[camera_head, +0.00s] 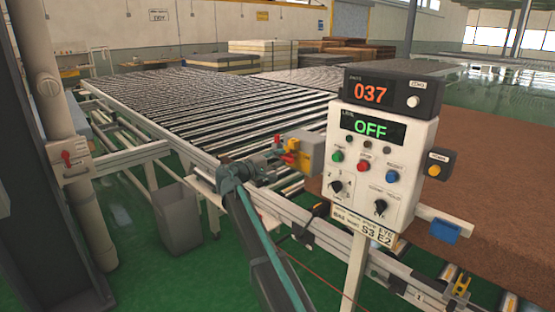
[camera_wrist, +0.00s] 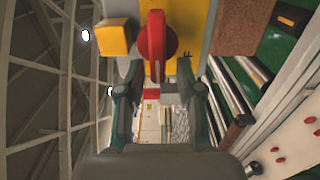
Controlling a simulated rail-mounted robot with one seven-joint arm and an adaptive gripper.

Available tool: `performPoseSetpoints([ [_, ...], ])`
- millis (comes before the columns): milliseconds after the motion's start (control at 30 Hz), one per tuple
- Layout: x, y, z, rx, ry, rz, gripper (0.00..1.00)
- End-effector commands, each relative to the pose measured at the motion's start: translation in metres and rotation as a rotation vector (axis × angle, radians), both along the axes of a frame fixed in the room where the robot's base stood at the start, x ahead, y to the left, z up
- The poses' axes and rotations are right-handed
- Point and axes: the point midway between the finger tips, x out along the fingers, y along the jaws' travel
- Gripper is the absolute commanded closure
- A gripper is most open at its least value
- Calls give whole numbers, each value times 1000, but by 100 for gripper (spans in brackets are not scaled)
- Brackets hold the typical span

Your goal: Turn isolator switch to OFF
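The isolator switch is a red rotary handle (camera_wrist: 155,42) on a yellow plate (camera_wrist: 184,75) on a grey box. In the head view the grey box (camera_head: 312,152) stands left of the control panel, its yellow and red front facing my gripper. My gripper (camera_wrist: 158,75) is open, with one finger on each side of the handle's lower end in the wrist view. I cannot tell whether either finger touches it. The handle points along the picture's vertical in the wrist view. In the head view my gripper (camera_head: 272,165) is small beside the box, and its fingertips are hard to make out.
The control panel (camera_head: 377,165) shows 037 and a green OFF, with buttons and two black selectors. A roller conveyor (camera_head: 190,110) lies behind, a brown mattress (camera_head: 470,215) at right. Another box with a red lever (camera_head: 68,158) is on the left post. A grey bin (camera_head: 178,215) stands below.

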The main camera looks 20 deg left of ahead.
Motion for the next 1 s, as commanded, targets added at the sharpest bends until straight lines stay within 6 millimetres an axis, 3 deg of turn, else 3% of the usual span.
performPoseSetpoints([
  [433,-9,5,1,1,-1,4,60],
  [1000,-97,42,1,0,-2,3,60],
])
